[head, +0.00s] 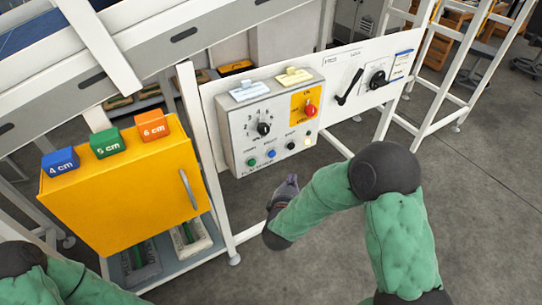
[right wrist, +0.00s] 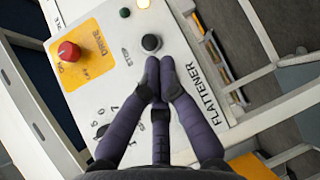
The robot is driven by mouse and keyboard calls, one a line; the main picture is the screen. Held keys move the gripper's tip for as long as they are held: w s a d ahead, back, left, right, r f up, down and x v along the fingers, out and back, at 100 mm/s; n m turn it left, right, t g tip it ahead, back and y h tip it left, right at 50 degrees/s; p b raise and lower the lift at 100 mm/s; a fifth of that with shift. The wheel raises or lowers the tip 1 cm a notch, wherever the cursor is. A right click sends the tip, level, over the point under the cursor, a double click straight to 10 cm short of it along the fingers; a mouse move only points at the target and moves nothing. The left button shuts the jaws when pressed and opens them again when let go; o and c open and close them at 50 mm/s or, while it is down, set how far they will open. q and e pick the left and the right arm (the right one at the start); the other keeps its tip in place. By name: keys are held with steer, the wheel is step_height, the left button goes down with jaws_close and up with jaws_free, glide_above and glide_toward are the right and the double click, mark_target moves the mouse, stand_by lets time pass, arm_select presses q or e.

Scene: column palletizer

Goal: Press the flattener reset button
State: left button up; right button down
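The grey flattener control box (head: 236,140) hangs on a white panel in the head view. It carries a dial (head: 263,128), a red knob on yellow (head: 310,110), and green (head: 252,162), blue (head: 271,153) and black (head: 290,145) buttons, plus a pale lamp (head: 308,140). I cannot read which button is reset. My right gripper (head: 291,182) is just below the box. In the right wrist view its fingertips (right wrist: 160,78) are together, empty, over the box face, just below the black button (right wrist: 151,43) marked STOP. The fingers hide part of the button row. My left gripper is out of view.
A yellow cabinet (head: 125,205) with blue, green and orange size blocks on top stands left of the box. A black lever (head: 349,87) and rotary switch (head: 377,79) sit right of it. White frame posts flank the panel.

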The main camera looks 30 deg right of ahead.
mark_target(272, 154)
steer(key=shift+w, duration=0.1)
steer(key=w+b, duration=0.1)
steer(key=w, duration=0.7)
steer(key=shift+w+a+b, duration=0.3)
steer(key=shift+a+b, duration=0.05)
steer(key=shift+b, duration=0.05)
stand_by(1.3)
steer(key=shift+w+p, duration=0.45)
